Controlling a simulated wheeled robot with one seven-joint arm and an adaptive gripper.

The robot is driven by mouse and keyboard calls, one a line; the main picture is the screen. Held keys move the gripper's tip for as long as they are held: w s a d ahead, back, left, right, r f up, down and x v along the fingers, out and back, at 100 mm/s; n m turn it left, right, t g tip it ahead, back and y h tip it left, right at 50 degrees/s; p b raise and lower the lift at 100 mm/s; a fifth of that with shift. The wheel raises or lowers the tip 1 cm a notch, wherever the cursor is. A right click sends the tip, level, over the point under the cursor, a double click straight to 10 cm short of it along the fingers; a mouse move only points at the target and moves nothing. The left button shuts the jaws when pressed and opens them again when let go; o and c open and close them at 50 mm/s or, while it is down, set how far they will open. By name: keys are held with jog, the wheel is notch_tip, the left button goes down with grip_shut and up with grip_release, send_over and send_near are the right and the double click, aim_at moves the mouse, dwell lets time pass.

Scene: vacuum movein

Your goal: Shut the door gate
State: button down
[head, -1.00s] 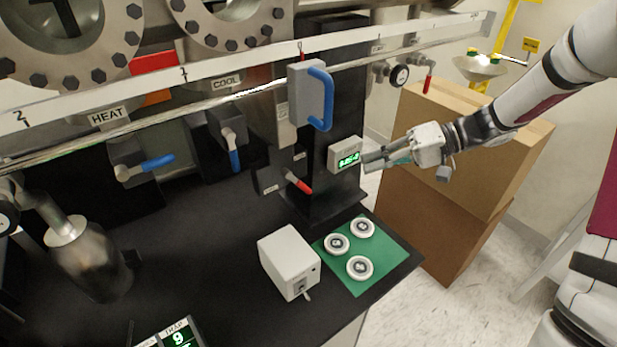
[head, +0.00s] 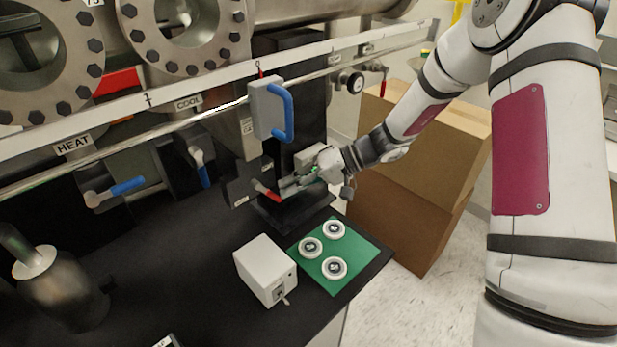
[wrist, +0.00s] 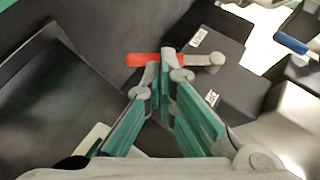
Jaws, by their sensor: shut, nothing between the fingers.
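A lever with a red grip (head: 266,191) sits on a dark box (head: 240,186) below the rail; its label is too small to read. The lever also shows in the wrist view (wrist: 140,60), lying level, its round grey pivot at right. My gripper (head: 285,187) is shut and empty, its fingertips right at the lever. In the wrist view, the fingertips (wrist: 167,62) overlap the lever between red grip and pivot. I cannot tell whether they touch. No part clearly marked as a door gate shows.
A grey block with a blue handle (head: 287,112) hangs on the rail above my gripper. Blue levers (head: 127,186) sit at left, under HEAT and COOL labels. A white box (head: 264,269) and a green mat (head: 352,272) with three white discs lie in front. Cardboard boxes (head: 400,220) stand right.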

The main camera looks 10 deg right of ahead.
jog(key=shift+w+a+f, duration=0.1)
jog(key=shift+a+f, duration=0.2)
jog(key=shift+a, duration=0.25)
jog(key=shift+a+f+m+y+b, duration=0.25)
jog(key=shift+f+m+y+b, duration=0.15)
jog(key=shift+y, duration=0.2)
jog(key=s+a+m+y, duration=0.1)
jog(key=y, duration=0.1)
jog(key=a+f+m+y+b, duration=0.1)
jog(key=y, duration=0.1)
jog(key=s+a+f+m+g+y+b, duration=0.1)
jog(key=y, duration=0.1)
jog(key=shift+s+f+m, duration=0.25)
jog(key=shift+s+m, duration=0.05)
dwell(0.4)
jog(key=shift+s+a, duration=0.15)
jog(key=shift+a, duration=0.05)
dwell(0.4)
jog(key=d+b, duration=0.2)
jog(key=d, duration=1.2)
jog(key=shift+w+d+b, duration=0.35)
jog(key=shift+d+b, duration=0.05)
